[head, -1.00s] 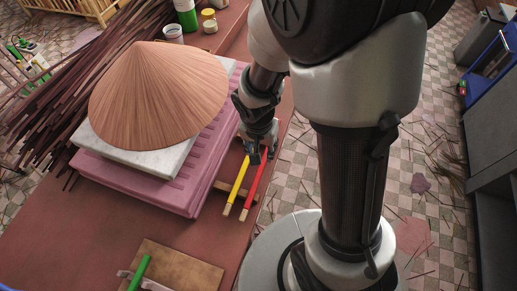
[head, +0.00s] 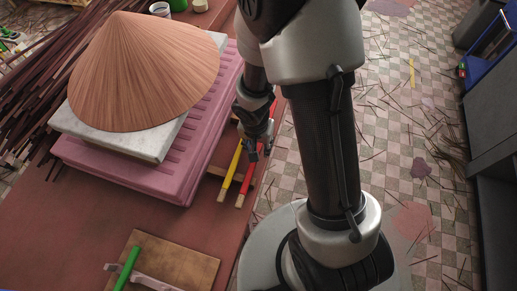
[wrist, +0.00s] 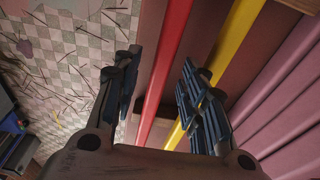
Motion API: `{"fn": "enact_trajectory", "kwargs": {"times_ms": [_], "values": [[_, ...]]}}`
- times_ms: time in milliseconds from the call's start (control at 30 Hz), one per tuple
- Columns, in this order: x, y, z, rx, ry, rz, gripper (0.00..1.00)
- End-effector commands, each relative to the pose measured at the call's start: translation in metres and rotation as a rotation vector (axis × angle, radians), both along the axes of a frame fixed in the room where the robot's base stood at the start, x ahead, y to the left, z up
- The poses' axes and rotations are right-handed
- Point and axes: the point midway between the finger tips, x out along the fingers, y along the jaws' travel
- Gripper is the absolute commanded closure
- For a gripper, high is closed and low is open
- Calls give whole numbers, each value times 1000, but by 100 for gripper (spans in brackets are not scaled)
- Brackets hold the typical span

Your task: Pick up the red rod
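The red rod (head: 246,186) lies near the table's right edge, beside the yellow rod (head: 231,170) on its left. Both have pale ends toward the front. My gripper (head: 261,152) is at the far part of the rods in the head view and hides some of the red one. In the wrist view, my gripper (wrist: 160,72) is open. The red rod (wrist: 167,62) runs between its two fingers, with gaps at both sides. The yellow rod (wrist: 236,42) passes partly behind the right finger. I cannot tell the exact height of the fingers above the red rod.
A pink ribbed crate (head: 130,172) stands left of the rods, bearing a white slab (head: 150,140) and a conical hat (head: 145,75). A wooden board (head: 178,262) with a green rod (head: 127,268) lies at the front. The tiled floor (head: 400,130) is strewn with sticks.

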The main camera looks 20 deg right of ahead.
Motion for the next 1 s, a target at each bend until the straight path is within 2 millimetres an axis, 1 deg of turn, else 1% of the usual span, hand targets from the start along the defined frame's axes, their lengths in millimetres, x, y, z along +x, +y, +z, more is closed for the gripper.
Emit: {"fn": "enact_trajectory", "kwargs": {"times_ms": [133, 167, 733, 1000], "values": [[0, 0, 1, 0, 0, 0, 61], [0, 0, 1, 0, 0, 0, 62], [0, 0, 1, 0, 0, 1, 100], [0, 0, 1, 0, 0, 1, 100]]}}
